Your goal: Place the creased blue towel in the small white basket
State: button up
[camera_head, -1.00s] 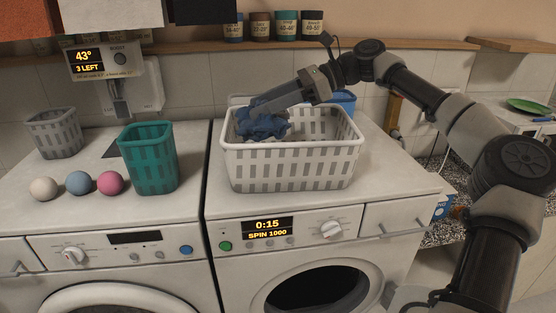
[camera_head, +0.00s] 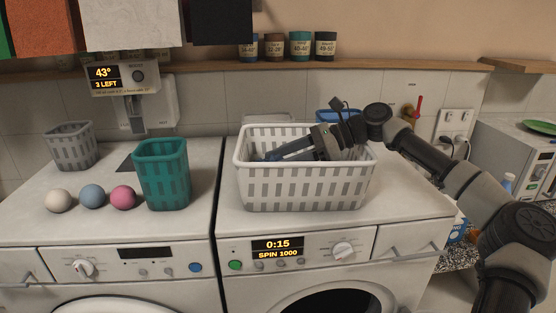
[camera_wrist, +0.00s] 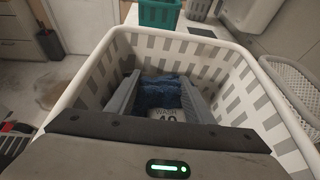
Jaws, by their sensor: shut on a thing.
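My gripper (camera_head: 275,154) reaches down inside a white slatted basket (camera_head: 305,188) on the right-hand washing machine. It is shut on the creased blue towel (camera_wrist: 158,92), which shows between the two fingers in the wrist view. A pale tag reading "WASH" and a partly hidden number (camera_wrist: 167,113) shows just below the towel. In the head view the basket's front wall and my fingers hide nearly all of the towel. I cannot tell whether the towel touches the basket floor. Another white slatted basket (camera_wrist: 292,88) shows in part beside this one in the wrist view.
A teal basket (camera_head: 163,175) stands left of the white basket, with a grey basket (camera_head: 71,147) further back. White, blue (camera_head: 92,196) and pink balls lie in front. A blue container (camera_head: 335,115) stands behind the white basket. Several jars line the shelf above.

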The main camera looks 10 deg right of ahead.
jog(key=shift+f, duration=0.55)
jog(key=o, duration=1.1)
jog(key=shift+o, duration=0.2)
jog(key=shift+r, duration=0.1)
jog(key=r+v, duration=0.1)
jog(key=v, duration=1.1)
jog(key=shift+a+r, duration=0.1)
jog(key=shift+a, duration=0.05)
